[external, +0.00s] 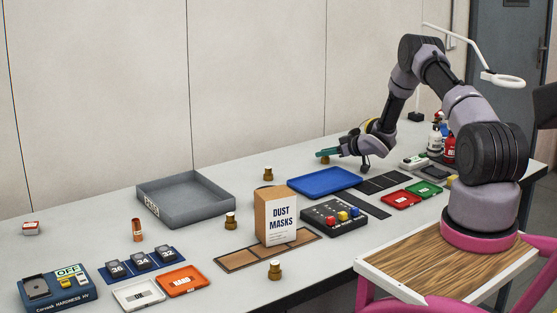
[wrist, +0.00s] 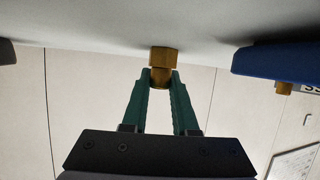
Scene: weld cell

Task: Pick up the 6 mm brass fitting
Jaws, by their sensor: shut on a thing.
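My gripper (external: 328,153) reaches out to the left at the back of the bench, past the blue tray. Its green fingers (wrist: 160,88) are shut on a brass fitting (wrist: 162,58). In the wrist view the fitting sits between the fingertips, its wider part against the bench surface or very close to it; I cannot tell which. In the external view this fitting (external: 322,160) shows just under the fingertips. No size mark is legible on it.
The blue tray (external: 325,182) lies just in front of my gripper. A grey tray (external: 185,200), a dust masks box (external: 275,217) and a button box (external: 332,214) stand further left and forward. A copper-coloured piece (external: 137,231) stands near the hardness tester (external: 57,288). The bench's back strip is mostly clear.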

